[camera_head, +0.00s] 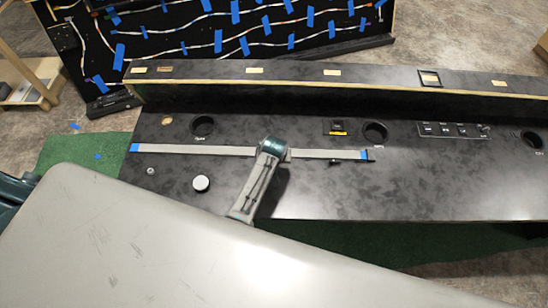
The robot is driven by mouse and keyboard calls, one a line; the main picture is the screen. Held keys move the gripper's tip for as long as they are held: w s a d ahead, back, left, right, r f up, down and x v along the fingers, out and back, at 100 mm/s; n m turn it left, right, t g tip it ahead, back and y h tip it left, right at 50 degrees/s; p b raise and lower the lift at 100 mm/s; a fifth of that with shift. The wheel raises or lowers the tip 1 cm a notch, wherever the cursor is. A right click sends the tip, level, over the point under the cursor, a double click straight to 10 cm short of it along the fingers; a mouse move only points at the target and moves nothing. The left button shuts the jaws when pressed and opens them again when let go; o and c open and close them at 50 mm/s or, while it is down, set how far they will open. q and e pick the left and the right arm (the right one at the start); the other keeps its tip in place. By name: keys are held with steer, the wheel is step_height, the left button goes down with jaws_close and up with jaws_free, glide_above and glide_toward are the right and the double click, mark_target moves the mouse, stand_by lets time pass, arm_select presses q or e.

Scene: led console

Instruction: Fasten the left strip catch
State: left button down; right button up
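A flat grey strip (200,149) with blue ends lies across the black console (330,195). A grey and teal part (258,180), which looks like the end of my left arm, lies over the strip's middle and hides that stretch. Its fingertips cannot be made out, so I cannot tell whether it is open or shut, or whether it touches the strip. A small dark piece (370,155) sits at the strip's right end. I cannot make out a separate catch at the left end. My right gripper is not in view.
A large grey surface, seemingly my own arm, covers the lower foreground. Round holes (203,126) (376,132), a white knob (201,184) and a switch panel (453,130) are on the console. A raised ledge (300,85) runs behind. A board with taped strips (230,30) stands beyond.

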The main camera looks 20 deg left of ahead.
arm_select(q)
steer(key=shift+w, duration=0.1)
stand_by(0.3)
steer(key=c, duration=1.5)
jaws_free()
steer(key=shift+o, duration=0.2)
steer(key=shift+r, duration=0.1)
steer(key=v, duration=0.7)
steer(key=shift+r, duration=0.15)
steer(key=shift+d, duration=0.1)
